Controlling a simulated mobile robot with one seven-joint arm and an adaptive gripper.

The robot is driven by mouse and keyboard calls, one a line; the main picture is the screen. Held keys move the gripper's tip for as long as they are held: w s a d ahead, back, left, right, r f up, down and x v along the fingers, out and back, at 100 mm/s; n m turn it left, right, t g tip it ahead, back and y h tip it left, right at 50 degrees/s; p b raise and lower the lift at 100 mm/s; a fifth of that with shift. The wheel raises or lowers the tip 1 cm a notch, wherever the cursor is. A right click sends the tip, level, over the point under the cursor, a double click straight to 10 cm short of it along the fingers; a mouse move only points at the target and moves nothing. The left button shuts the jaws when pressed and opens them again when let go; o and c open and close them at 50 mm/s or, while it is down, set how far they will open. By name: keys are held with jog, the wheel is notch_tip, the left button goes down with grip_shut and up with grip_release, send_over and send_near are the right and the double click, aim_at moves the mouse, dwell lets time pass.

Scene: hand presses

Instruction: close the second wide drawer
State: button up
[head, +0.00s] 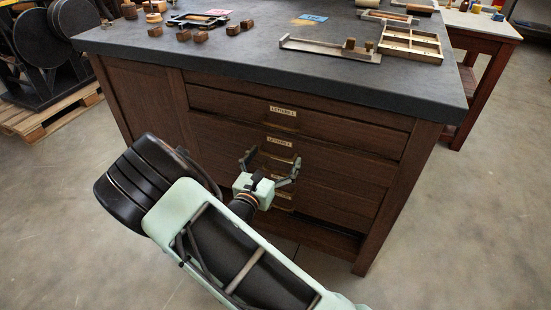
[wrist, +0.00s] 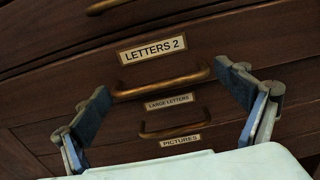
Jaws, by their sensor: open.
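The second wide drawer (head: 340,165), labelled LETTERS 2, is in the front of the dark wooden cabinet. In the wrist view its face (wrist: 240,45) fills the upper middle, with a brass bar handle (wrist: 160,83) below the label. How far it stands out from the cabinet is hard to tell. My gripper (head: 270,163) is in front of the drawers, its two fingers spread wide and empty. In the wrist view the fingers (wrist: 165,88) lie to either side of the handle. Contact with the drawer cannot be made out.
The LETTERS 1 drawer (head: 340,127) is above. Below are drawers labelled LARGE LETTERS (wrist: 169,102) and PICTURES (wrist: 180,140). The dark worktop (head: 250,60) overhangs and carries wooden blocks, trays and cards. Floor is free to the right (head: 460,230); a pallet (head: 40,120) lies at left.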

aim_at(280, 150)
jog(key=c, duration=1.4)
jog(key=shift+x, duration=1.5)
jog(key=o, duration=1.3)
jog(key=shift+r, duration=0.1)
jog(key=shift+o, duration=0.5)
jog(key=shift+w+d, duration=0.1)
jog(key=v, duration=1.2)
